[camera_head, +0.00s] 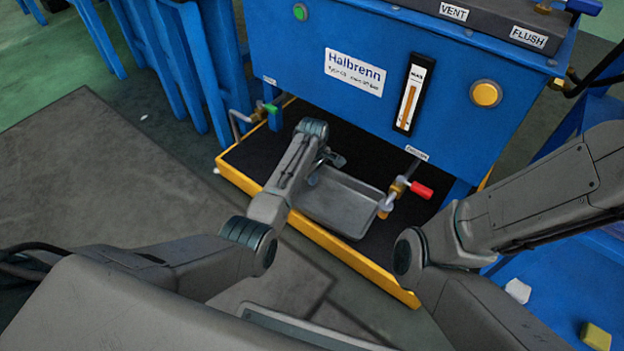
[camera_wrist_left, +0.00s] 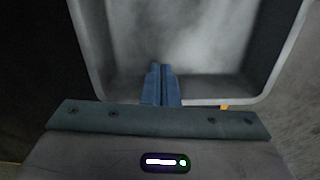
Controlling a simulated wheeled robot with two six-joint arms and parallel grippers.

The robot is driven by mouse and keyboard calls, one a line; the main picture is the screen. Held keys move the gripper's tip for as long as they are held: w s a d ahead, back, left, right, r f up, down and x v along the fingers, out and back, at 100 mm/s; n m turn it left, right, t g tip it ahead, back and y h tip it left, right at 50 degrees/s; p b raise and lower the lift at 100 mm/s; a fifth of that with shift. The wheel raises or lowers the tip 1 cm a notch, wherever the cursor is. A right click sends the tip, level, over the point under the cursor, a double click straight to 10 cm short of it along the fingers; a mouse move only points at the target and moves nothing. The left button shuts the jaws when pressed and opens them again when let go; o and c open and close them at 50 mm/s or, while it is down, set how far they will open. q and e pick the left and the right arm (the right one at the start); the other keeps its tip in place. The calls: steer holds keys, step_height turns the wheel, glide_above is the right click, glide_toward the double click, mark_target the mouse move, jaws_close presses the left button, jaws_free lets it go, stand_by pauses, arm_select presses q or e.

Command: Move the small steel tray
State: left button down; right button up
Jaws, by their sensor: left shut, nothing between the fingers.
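The small steel tray (camera_head: 345,203) is a grey, shallow, rectangular tray. It sits on the black, yellow-edged platform under the blue machine, below a tap with a red handle. My left gripper (camera_head: 331,160) is at the tray's left end, and its fingers are partly hidden behind my own wrist. In the left wrist view the tray (camera_wrist_left: 225,50) fills the upper middle. My shut, empty blue fingertips (camera_wrist_left: 160,72) overlap its near rim; I cannot tell whether they touch it. My right arm reaches in from the right, but its gripper is not in view.
The red-handled tap (camera_head: 420,189) stands close at the tray's right. The platform's yellow edge (camera_head: 345,252) runs along its front. The blue Halbrenn machine (camera_head: 300,65) overhangs from behind. A white piece (camera_head: 518,290) and a yellow block (camera_head: 595,336) lie on a blue surface at lower right.

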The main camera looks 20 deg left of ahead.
arm_select(q)
steer(key=shift+w+a+r, duration=0.1)
steer(key=shift+a, duration=0.1)
steer(key=a, duration=0.2)
steer(key=w+a+p, duration=0.1)
steer(key=a, duration=0.1)
steer(key=w+a, duration=0.1)
steer(key=a, duration=0.1)
steer(key=shift+w+a+r+p, duration=0.1)
steer(key=shift+w+a+p, duration=0.1)
steer(key=shift+a+p, duration=0.15)
steer(key=a, duration=0.2)
steer(key=w+a+b, duration=0.1)
steer(key=a, duration=0.1)
steer(key=w+a, duration=0.1)
steer(key=a, duration=0.1)
steer(key=shift+w+a+f+b, duration=0.15)
steer(key=shift+w+f+b, duration=0.05)
steer(key=shift+b, duration=0.2)
steer(key=shift+a, duration=0.15)
steer(key=shift+r, duration=0.1)
